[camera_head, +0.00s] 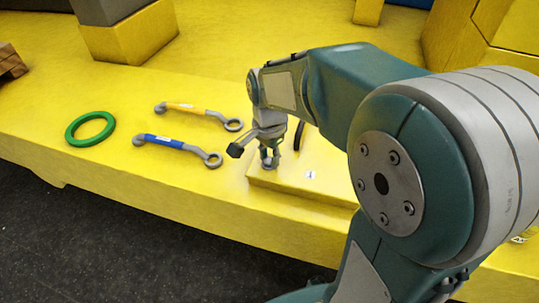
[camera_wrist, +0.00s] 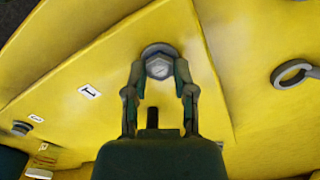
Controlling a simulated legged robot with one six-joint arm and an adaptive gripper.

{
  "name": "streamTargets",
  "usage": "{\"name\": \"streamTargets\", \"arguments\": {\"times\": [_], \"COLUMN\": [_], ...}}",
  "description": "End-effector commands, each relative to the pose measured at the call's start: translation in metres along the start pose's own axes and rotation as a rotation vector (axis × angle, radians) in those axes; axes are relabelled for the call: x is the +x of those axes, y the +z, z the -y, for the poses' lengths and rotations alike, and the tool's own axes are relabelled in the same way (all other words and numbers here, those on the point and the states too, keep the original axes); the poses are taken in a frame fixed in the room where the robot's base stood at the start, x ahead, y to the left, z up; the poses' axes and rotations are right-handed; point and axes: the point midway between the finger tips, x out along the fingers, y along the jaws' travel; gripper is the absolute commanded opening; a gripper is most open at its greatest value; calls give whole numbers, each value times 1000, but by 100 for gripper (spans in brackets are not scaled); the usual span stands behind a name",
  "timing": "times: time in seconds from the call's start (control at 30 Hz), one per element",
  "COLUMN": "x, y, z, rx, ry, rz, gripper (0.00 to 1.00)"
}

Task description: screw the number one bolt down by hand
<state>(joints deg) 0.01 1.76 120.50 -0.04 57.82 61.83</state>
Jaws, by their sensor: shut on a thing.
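The bolt (camera_wrist: 159,67) has a grey hexagonal head and a round flange or washer, and stands at the yellow raised plate (camera_wrist: 100,75). My gripper (camera_wrist: 159,78) is over it, with its two fingers closed on opposite sides of the head in the wrist view. In the head view my gripper (camera_head: 269,160) points down at the left end of the plate (camera_head: 262,180), and the bolt is mostly hidden by the fingers. A white label (camera_wrist: 90,91) with a dark mark lies on the plate near the bolt. How deep the bolt sits cannot be told.
A blue-handled ring wrench (camera_head: 178,146) and a yellow-handled one (camera_head: 197,113) lie left of my gripper. A green ring (camera_head: 90,129) lies farther left. Another grey bolt-like part (camera_wrist: 22,127) is at the wrist view's left. The table's front edge is close.

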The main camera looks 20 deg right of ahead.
Motion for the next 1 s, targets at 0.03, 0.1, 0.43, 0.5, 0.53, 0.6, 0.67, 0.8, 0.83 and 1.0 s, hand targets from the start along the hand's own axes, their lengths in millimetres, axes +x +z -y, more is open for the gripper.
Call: {"name": "streamTargets", "arguments": {"times": [0.03, 0.1, 0.43, 0.5, 0.53, 0.6, 0.67, 0.8, 0.83, 1.0], "x": [0, 0, 0, 0, 0, 0, 0, 0, 0, 0], "y": [1, 1, 1, 1, 1, 1, 1, 1, 1, 0], "z": [0, 0, 0, 0, 0, 0, 0, 0, 0, 0], "rx": [11, 24, 39, 39, 39, 39, 39, 38, 38, 38], "ry": [1, 1, -1, -1, -1, -1, -1, -1, -1, -1], "rz": [4, 4, 3, 3, 3, 3, 2, 1, 1, 0], "gripper": [0, 0, 0, 0, 0, 0, 61, 69, 69, 69]}}
